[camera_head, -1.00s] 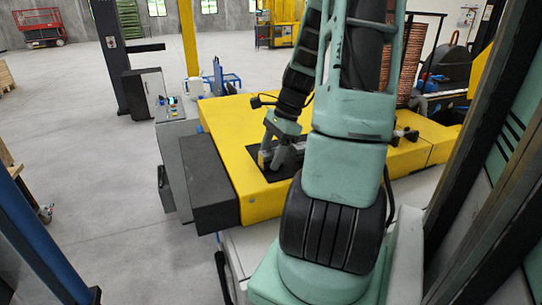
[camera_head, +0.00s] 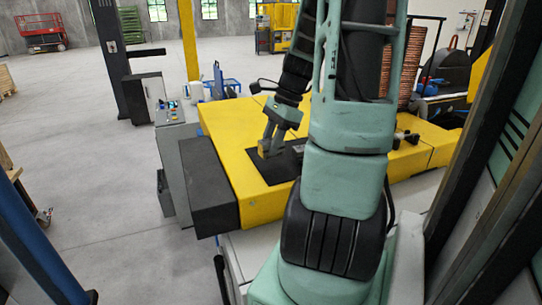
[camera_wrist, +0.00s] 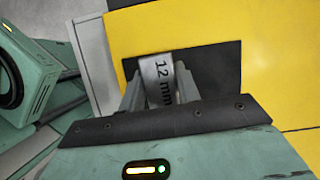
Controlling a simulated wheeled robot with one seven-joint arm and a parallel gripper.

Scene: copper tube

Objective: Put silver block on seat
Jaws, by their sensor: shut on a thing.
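The silver block (camera_wrist: 157,72), marked "12 mm", is between the two fingers of my gripper (camera_wrist: 160,88) in the wrist view. My gripper is shut on it. In the head view my gripper (camera_head: 268,147) points down at a dark rectangular area (camera_head: 272,169) in the top of the yellow machine. The dark area also shows behind the block in the wrist view (camera_wrist: 215,68). No separate seat can be made out; the block and fingers cover part of the dark area. I cannot tell whether the block touches the surface below.
The yellow machine top (camera_head: 232,128) is flat and mostly clear around the dark area. A black box-like end (camera_head: 212,190) juts from its near left. A grey control cabinet (camera_head: 177,160) stands at its left. Copper coils (camera_head: 412,55) stand behind at the right.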

